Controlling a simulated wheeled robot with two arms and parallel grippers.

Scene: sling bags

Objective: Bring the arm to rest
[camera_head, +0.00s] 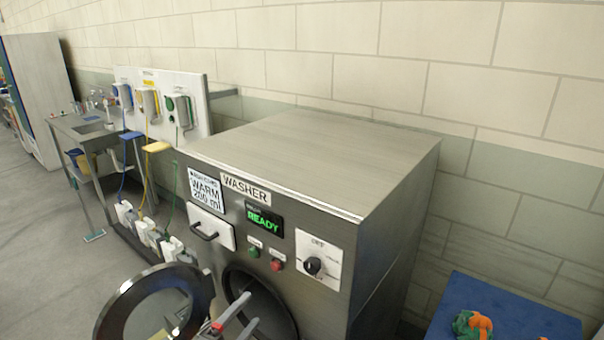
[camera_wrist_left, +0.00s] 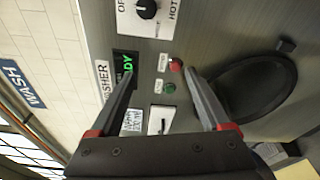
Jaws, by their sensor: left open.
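My left gripper (camera_head: 252,308) is at the lower middle of the head view, in front of the washer's round opening (camera_head: 285,322). Its two fingers are spread with nothing between them. In the left wrist view the open fingers (camera_wrist_left: 160,68) point at the washer front, over the green button (camera_wrist_left: 170,88) and red button (camera_wrist_left: 176,64). Whether they touch the panel cannot be told. The steel washer (camera_head: 310,160) shows a lit READY display (camera_head: 264,219). Its round door (camera_head: 118,312) stands open to the left. My right gripper is not in view.
A dial (camera_head: 312,266) and a white drawer with a dark handle (camera_head: 205,230) are on the washer front. A blue surface with orange and green cloth (camera_head: 472,325) is at lower right. Hoses, bottles and a sink bench (camera_head: 85,130) stand left.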

